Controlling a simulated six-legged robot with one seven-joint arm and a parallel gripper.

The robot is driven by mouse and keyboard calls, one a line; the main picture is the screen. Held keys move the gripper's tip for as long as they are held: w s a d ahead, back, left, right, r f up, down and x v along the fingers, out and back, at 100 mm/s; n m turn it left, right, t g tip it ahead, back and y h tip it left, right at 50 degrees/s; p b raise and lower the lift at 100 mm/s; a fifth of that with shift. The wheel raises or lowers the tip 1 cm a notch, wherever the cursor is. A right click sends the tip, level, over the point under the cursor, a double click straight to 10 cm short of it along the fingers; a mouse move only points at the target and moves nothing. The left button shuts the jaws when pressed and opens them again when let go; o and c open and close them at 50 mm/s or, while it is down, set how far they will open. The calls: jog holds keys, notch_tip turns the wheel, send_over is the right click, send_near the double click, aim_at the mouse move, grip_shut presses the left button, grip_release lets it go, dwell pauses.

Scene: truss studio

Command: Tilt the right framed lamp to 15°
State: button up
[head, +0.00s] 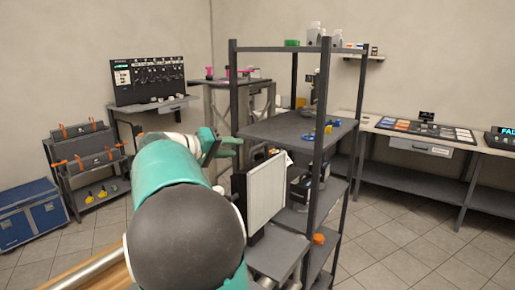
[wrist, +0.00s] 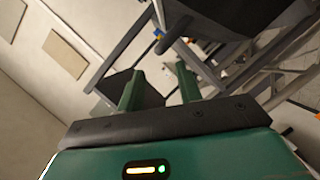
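A white panel in a dark frame (head: 265,190), which looks like a framed lamp, stands nearly upright in the head view, in front of the shelf rack. I cannot tell its exact tilt, or whether it is the right one of several. My gripper (head: 224,146) is beyond and above the panel's left edge, apart from it in the picture. In the wrist view my gripper (wrist: 160,82) has its two green fingers spread with nothing clearly between them. A dark flat shape (wrist: 118,86) shows behind the left finger; I cannot tell what it is.
The dark shelf rack (head: 322,120) stands close on the right, with blue clamps (head: 308,137) on a shelf. A truss stand (head: 230,82) is behind my gripper. A blue chest (head: 30,213) is at left. A workbench (head: 400,130) lines the right wall.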

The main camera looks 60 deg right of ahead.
aim_at(259, 145)
jog(key=x, duration=1)
jog(key=shift+s+d, duration=0.1)
jog(key=shift+d, duration=0.1)
grip_shut()
